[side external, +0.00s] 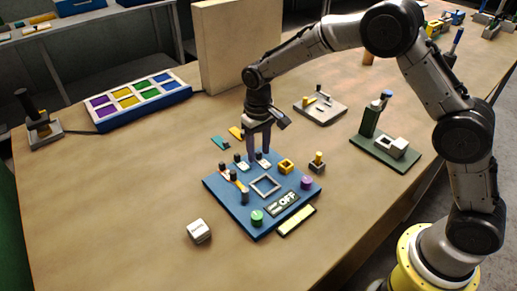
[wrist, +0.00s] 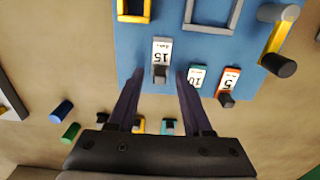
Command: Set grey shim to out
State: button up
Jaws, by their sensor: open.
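The grey shim (wrist: 161,52) is a pale strip marked 15 on the blue plate (wrist: 215,45), with a dark knob (wrist: 160,75) at its end by the plate's edge. In the side external view the grey shim (side external: 262,162) shows small beneath my gripper. My gripper (wrist: 159,76) is open, its two fingers apart on either side of the knob in the wrist picture. I cannot tell whether the fingertips reach down to the knob's height. My gripper (side external: 257,155) points downward over the plate's far edge in the side external view.
A teal shim (wrist: 197,76) marked 10 and an orange shim (wrist: 229,82) marked 5 lie close to the right finger. A yellow frame (side external: 286,166), an OFF sign (side external: 283,203) and purple (side external: 306,183) and green (side external: 257,218) buttons share the plate. A white cube (side external: 199,231) lies in front.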

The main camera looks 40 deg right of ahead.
jog(key=shift+c, duration=0.3)
jog(key=c, duration=0.7)
grip_shut()
